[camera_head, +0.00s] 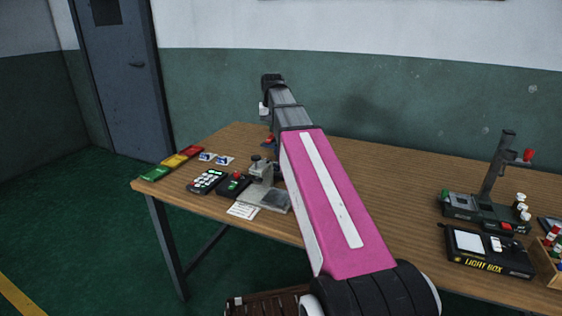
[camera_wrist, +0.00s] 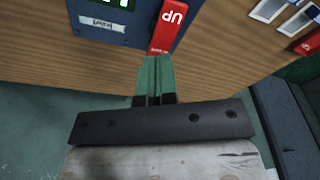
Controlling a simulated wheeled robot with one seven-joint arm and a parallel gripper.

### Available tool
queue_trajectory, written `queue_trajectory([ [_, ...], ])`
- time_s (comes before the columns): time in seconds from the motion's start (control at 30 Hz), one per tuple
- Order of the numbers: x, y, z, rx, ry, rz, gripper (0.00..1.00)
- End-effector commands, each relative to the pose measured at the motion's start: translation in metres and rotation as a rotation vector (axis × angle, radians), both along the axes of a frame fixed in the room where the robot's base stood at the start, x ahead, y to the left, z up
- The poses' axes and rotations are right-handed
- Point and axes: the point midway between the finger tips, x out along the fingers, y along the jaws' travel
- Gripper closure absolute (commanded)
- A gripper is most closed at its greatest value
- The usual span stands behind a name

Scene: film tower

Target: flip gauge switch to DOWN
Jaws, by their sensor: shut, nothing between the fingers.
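The gauge is a blue box (camera_wrist: 100,30) on the wooden table, at the top of the wrist view. It has a green-edged display and a small pale label. A red switch tab (camera_wrist: 169,27) marked UP shows upside down on its right part. My gripper (camera_wrist: 157,62) is shut and empty, its green fingertips right at the near end of the red tab; I cannot tell whether they touch it. In the head view, a small blue and red thing (camera_head: 268,143) shows beside my arm, mostly hidden; my gripper's fingers are hidden there.
A grey metal stand (camera_head: 266,195), a black keypad (camera_head: 207,181) and red, yellow and green blocks (camera_head: 173,161) occupy the table's left end. A light box (camera_head: 488,250) and a stand with a red knob (camera_head: 487,205) are at right. Blue-and-white cards (camera_wrist: 283,12) lie right of the gauge.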

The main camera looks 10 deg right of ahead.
Motion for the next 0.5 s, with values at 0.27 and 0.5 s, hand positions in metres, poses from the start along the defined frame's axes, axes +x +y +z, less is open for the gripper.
queue_trajectory([
  [0.27,0.0,0.0,-0.0037,0.0,0.0,0.0,1.0],
  [0.5,-0.0001,0.0,-0.0068,0.0,0.0,0.0,1.0],
])
